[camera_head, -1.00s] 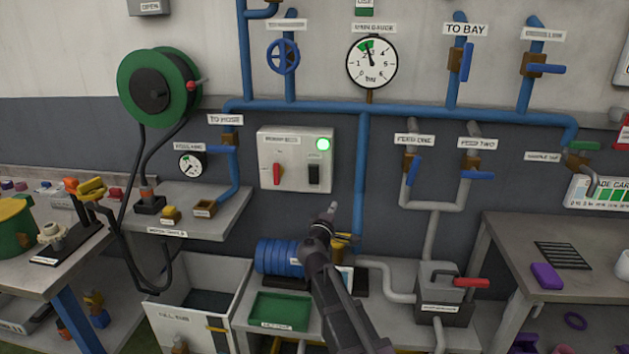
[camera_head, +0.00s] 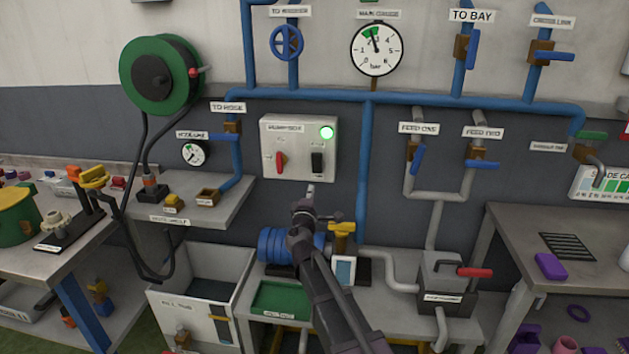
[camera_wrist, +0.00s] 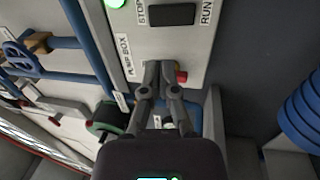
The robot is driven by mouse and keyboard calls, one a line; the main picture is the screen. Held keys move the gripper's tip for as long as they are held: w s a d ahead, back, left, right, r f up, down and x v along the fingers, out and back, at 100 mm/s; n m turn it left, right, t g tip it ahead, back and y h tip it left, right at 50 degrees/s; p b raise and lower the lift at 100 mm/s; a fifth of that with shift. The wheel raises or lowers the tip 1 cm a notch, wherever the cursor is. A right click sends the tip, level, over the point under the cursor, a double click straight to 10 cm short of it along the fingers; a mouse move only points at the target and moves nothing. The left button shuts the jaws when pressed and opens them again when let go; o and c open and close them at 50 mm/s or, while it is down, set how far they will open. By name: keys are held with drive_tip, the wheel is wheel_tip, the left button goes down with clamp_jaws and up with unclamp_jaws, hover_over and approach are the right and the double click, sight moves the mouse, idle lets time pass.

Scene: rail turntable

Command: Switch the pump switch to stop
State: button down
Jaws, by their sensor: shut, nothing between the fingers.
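The pump box (camera_head: 299,150) is a light grey panel on the wall, with a lit green lamp (camera_head: 327,133). Its black switch (camera_head: 317,162) sits below the lamp, and a red knob (camera_head: 281,160) sits to the left. In the wrist view the black switch (camera_wrist: 172,14) lies between the STOP and RUN labels; I cannot tell which way it is set. My gripper (camera_head: 310,189) is shut and empty, just below the box in the head view. In the wrist view my gripper's fingertips (camera_wrist: 159,68) are together, beside the partly hidden red knob (camera_wrist: 181,76).
A blue vertical pipe (camera_head: 363,180) runs right of the box. Below are a blue ribbed pump body (camera_head: 285,244) and a yellow handle (camera_head: 343,228). A shelf (camera_head: 215,210) juts out at left.

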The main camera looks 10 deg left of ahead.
sight(318, 160)
drive_tip(key=w+r, duration=0.1)
drive_tip(key=w, duration=0.3)
drive_tip(key=w+p, duration=0.1)
drive_tip(key=w, duration=0.4)
drive_tip(key=w+r+p, duration=0.1)
drive_tip(key=w, duration=0.3)
drive_tip(key=shift+w+d+r, duration=0.2)
drive_tip(key=shift+d+r, duration=0.05)
drive_tip(key=shift+r, duration=0.05)
